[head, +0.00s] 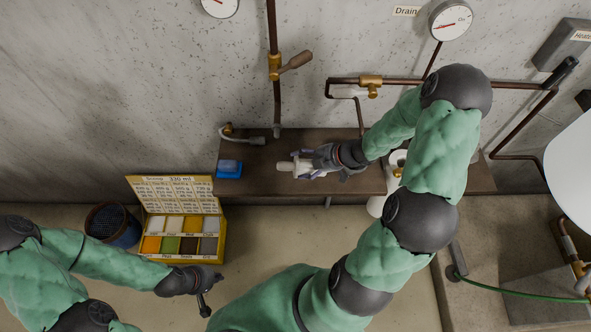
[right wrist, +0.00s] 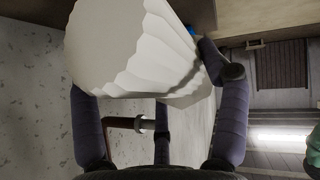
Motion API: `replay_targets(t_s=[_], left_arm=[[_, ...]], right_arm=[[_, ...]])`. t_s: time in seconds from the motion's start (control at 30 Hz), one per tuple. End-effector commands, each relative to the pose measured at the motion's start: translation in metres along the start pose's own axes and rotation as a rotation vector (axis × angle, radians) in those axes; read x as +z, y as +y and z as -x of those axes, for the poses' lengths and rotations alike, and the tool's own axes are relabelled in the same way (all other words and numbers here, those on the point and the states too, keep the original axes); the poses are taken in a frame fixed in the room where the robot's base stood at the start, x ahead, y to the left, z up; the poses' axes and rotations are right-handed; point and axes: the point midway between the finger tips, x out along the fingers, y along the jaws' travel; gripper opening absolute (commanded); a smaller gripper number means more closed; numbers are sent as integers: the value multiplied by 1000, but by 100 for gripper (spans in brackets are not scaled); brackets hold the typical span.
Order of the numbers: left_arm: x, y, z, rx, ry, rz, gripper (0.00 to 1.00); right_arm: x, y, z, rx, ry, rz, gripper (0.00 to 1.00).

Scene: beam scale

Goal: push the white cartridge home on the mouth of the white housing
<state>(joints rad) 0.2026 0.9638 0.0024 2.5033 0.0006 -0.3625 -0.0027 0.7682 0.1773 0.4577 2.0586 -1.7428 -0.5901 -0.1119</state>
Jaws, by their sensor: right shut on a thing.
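My right gripper (head: 318,162) is shut on the white cartridge (head: 286,167) above the brown shelf, with the cartridge's end pointing left. In the right wrist view the cartridge (right wrist: 135,45) is a large white ribbed body between the dark fingers. The white housing (head: 376,206) seems to be the white fitting at the right of the shelf, right of the held cartridge and apart from it. My right arm partly hides it, and I cannot make out its mouth. My left gripper (head: 212,290) is low at the left, empty, with its fingers apart.
The brown shelf (head: 255,165) runs along the concrete wall, with a blue block (head: 228,169) at its left end. A yellow sample box (head: 218,245) and a dark bucket (head: 113,225) stand below. Copper pipes and valves (head: 370,82) are on the wall behind.

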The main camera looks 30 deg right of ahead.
Motion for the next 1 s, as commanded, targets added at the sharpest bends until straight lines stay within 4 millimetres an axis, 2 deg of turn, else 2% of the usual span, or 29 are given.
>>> replay_targets(t_s=[0.03,0.1,0.23,0.53,0.7,0.93,0.97,1.0], left_arm=[[0,-3,-8,0,0,0,0],[0,-4,-12,0,0,0,0],[0,-6,-17,0,0,0,0],[-1,-8,-22,0,0,0,0],[-1,-9,-24,0,0,0,0],[-1,-9,-24,0,0,0,0],[-1,-9,-24,0,0,0,0],[-1,-9,-24,0,0,0,0]], right_arm=[[7,-2,-15,-5,1,-3,19],[11,2,-28,-4,1,-3,19],[16,6,-45,-3,1,-2,19],[21,10,-65,-3,0,-3,19],[36,3,-79,-3,0,-5,19],[39,2,-82,-3,-2,-3,18],[39,1,-82,-4,-3,-4,78],[40,1,-82,-4,-3,-4,89]])
